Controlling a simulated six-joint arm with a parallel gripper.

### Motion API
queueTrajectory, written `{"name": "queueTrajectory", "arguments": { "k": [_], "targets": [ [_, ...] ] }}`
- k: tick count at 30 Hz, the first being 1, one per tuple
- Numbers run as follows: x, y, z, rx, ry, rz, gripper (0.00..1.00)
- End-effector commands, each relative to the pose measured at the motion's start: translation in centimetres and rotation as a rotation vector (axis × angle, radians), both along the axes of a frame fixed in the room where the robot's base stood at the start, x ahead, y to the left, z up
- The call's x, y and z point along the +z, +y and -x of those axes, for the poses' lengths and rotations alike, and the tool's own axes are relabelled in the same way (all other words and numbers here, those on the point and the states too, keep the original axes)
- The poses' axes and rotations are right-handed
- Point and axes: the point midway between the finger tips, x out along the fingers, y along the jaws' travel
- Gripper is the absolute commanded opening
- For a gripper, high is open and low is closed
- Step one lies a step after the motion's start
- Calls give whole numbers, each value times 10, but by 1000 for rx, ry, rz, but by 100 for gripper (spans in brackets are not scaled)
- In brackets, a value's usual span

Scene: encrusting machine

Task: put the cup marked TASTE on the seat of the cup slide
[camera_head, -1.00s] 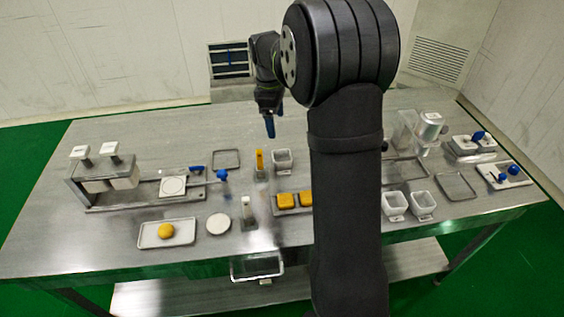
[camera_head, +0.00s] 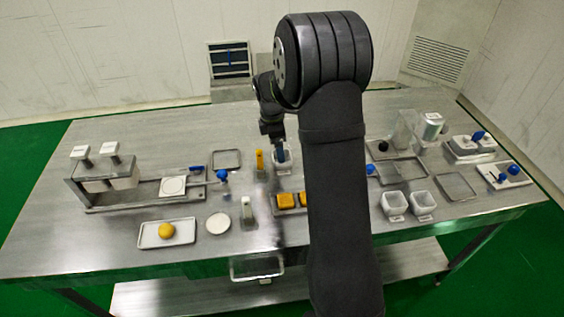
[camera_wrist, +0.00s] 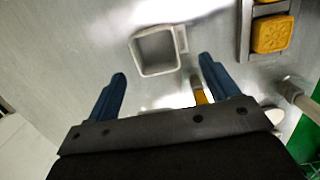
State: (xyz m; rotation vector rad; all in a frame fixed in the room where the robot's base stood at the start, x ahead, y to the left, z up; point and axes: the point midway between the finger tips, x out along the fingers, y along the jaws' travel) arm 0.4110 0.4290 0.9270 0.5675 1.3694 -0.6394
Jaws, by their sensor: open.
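A white square cup (camera_head: 284,168) stands upright near the table's middle, partly hidden by my gripper in the head view. In the wrist view the same cup (camera_wrist: 157,50) is seen from above, empty, with a small tab on its right. My gripper (camera_wrist: 163,68) is open, its blue fingers spread below the cup with nothing between them. In the head view my gripper (camera_head: 280,152) overlaps the cup. No TASTE marking is readable. A low rail unit with a white pad (camera_head: 172,186) and blue knob is at left; I cannot tell whether it is the cup slide.
Two more white cups (camera_head: 394,204) (camera_head: 423,203) stand right of my arm. Yellow blocks (camera_head: 286,200), a yellow upright piece (camera_head: 260,160) and a white-topped bottle (camera_head: 247,209) are near the cup. A tray with a yellow ball (camera_head: 166,231) is at front left.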

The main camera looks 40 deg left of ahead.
Motion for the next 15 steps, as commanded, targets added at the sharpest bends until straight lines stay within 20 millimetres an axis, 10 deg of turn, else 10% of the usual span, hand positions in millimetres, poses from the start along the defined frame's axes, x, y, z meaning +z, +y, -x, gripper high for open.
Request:
{"name": "queueTrajectory", "arguments": {
  "k": [15],
  "targets": [
    [-52, -5, -11, 0, 1, 3, 80]
  ]
}}
